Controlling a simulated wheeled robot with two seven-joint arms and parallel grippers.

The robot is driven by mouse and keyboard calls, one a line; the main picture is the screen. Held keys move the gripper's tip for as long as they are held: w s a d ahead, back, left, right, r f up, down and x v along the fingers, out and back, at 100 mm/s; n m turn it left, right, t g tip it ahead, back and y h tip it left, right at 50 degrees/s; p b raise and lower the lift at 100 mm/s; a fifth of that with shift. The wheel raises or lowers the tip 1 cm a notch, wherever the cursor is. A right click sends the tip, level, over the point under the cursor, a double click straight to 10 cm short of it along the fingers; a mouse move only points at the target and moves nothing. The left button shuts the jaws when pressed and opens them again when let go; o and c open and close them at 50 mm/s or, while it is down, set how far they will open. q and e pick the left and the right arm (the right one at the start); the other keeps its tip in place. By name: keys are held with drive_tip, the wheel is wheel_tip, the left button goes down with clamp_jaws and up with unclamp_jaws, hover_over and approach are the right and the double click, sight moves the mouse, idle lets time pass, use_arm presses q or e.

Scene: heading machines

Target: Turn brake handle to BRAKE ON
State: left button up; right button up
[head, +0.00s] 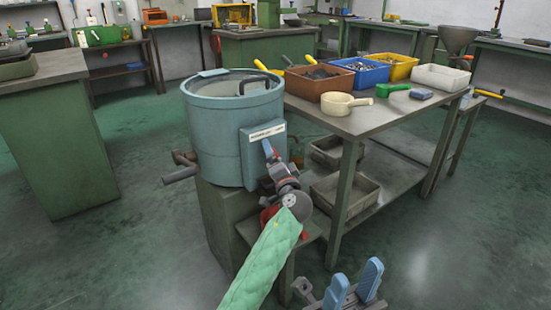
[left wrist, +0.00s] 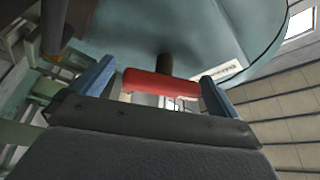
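The blue-grey drum machine (head: 215,130) stands left of the workbench, with a white label (head: 266,132) on its side box. My left arm in its green sleeve reaches up to that box. My left gripper (head: 270,150) is close against it, with one blue finger showing and the handle hidden. In the left wrist view, a red handle (left wrist: 161,85) on a dark shaft sits crosswise between the blue fingers of my left gripper (left wrist: 158,78), which stand apart. Narrow gaps show at its ends. My right gripper (head: 352,284) is open and empty at the bottom, away from the machine.
The workbench (head: 350,120) right of the machine carries brown, blue and yellow bins (head: 400,66), a cream scoop (head: 345,103) and a green scoop (head: 392,90). Trays lie on its lower shelf. A green cabinet (head: 60,140) stands at left. Floor between is clear.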

use_arm(q)
drive_tip(key=v, duration=0.7)
drive_tip(key=shift+s+p, duration=0.35)
drive_tip(key=shift+p, duration=0.1)
drive_tip(key=shift+d, duration=0.15)
